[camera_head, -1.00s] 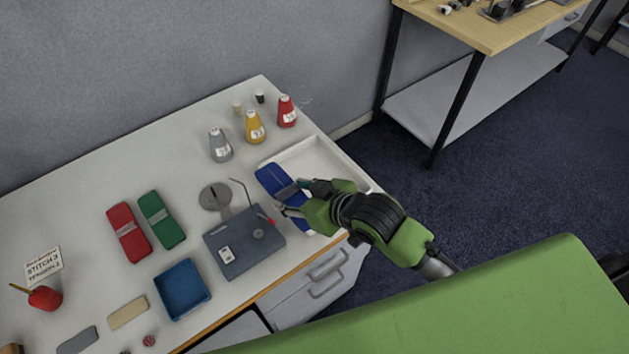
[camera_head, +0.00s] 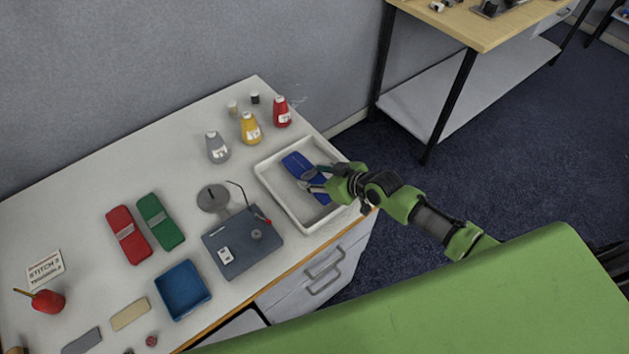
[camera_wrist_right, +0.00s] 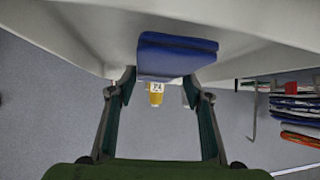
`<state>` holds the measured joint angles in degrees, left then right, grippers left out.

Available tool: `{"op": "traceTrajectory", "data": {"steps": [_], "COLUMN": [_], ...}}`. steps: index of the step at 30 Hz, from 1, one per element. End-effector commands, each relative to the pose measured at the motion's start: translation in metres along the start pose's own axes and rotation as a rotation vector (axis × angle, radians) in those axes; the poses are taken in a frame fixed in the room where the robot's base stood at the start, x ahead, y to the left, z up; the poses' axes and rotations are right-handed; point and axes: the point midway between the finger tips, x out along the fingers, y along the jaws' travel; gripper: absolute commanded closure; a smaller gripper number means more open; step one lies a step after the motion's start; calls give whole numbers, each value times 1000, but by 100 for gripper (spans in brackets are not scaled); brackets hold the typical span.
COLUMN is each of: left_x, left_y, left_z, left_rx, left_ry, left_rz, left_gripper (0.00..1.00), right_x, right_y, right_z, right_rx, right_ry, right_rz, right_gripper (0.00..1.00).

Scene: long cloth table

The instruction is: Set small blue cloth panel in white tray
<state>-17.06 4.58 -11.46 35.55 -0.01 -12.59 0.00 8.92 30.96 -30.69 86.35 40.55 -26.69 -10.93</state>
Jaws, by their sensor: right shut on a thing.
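The small blue cloth panel (camera_head: 298,163) is over the inside of the white tray (camera_head: 273,197) at the table's right end. My right gripper (camera_head: 318,179) is shut on the panel and reaches in over the tray's right side. In the right wrist view the folded blue panel (camera_wrist_right: 178,45) shows between the two fingers, with the pale tray (camera_wrist_right: 90,25) around it. I cannot tell whether the panel touches the tray floor. The fingers hide part of the panel in the head view. My left gripper is not in view.
A blue tray (camera_head: 182,290) and red (camera_head: 128,235) and green (camera_head: 161,222) panels lie further left.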

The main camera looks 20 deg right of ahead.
Motion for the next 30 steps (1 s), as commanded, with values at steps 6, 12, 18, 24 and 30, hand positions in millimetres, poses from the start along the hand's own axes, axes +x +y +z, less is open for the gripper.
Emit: {"op": "traceTrajectory", "data": {"steps": [6,12,18,24,30], "left_x": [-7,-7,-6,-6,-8], "left_y": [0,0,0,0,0], "left_z": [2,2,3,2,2], "left_rx": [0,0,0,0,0], "left_ry": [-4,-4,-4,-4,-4], "left_rz": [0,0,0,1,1], "left_gripper": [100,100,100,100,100], "right_x": [13,14,15,14,13], "right_y": [-2,-2,-2,-2,-2], "right_z": [17,19,20,20,18], "right_rx": [1,0,0,0,0], "right_ry": [-1,0,-1,-1,-1], "right_rz": [-2,-3,-2,-2,-2], "right_gripper": [76,76,41,36,36]}}
